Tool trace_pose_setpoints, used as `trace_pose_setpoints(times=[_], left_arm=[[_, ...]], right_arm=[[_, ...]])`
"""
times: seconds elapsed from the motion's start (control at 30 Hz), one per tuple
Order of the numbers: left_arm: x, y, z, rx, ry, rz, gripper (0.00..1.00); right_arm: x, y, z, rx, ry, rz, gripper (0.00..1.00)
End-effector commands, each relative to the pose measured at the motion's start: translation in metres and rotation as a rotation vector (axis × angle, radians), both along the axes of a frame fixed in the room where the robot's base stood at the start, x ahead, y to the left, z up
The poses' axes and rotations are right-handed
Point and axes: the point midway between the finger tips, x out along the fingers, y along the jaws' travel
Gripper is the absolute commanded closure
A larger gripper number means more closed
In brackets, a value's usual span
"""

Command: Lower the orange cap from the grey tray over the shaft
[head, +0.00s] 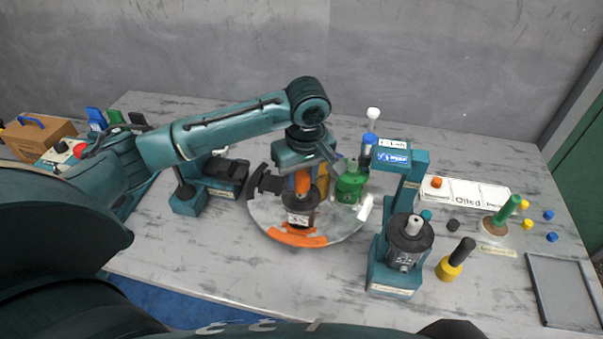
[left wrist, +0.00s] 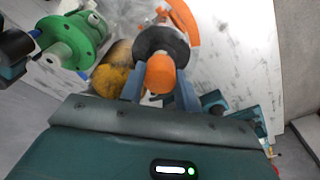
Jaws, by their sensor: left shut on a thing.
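My left gripper (head: 304,178) is shut on the orange cap (head: 302,183), a short orange cylinder held upright. In the left wrist view the cap (left wrist: 160,74) sits between my two fingers, over a dark round flange (left wrist: 161,44). The cap is directly above a dark motor (head: 299,213) with a white label on the round turntable. The cap and fingers hide that motor's shaft, and I cannot tell whether the cap touches it. The grey tray (head: 538,291) at the right front looks empty. My right gripper is not in view.
The turntable (head: 352,229) also carries a green motor (head: 350,184) and a yellow part close to my fingers. A teal stand (head: 378,272) with another grey motor (head: 409,238) is to the right. Small caps, pegs and a white labelled tray (head: 465,193) lie farther right.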

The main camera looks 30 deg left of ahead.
Motion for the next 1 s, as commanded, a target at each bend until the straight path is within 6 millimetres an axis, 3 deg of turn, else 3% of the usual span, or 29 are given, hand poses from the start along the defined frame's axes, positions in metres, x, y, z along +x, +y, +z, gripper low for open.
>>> trace_pose_setpoints(times=[0.03, 0.07, 0.33, 0.5, 0.77, 1.0], left_arm=[[-0.0001, -0.0001, 0.0, 0.0, 0.0, 0.0, 0.89], [-0.0001, -0.0001, 0.0, 0.0, 0.0, 0.0, 0.66], [-0.0001, 0.0, 0.0, 0.001, 0.001, 0.0, 0.44], [-0.0001, 0.0, 0.0001, 0.001, 0.001, 0.0, 0.43], [-0.0001, 0.0001, 0.0, 0.001, 0.001, 0.0, 0.21], [-0.0001, 0.0001, 0.0005, 0.001, 0.001, 0.0, 0.21]], right_arm=[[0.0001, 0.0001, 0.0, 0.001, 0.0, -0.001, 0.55], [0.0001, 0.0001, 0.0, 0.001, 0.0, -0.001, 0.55], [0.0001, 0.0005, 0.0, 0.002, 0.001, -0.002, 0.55], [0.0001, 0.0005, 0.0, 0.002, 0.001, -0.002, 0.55], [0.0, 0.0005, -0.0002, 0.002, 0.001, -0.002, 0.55], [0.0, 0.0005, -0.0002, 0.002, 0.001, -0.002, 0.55]])
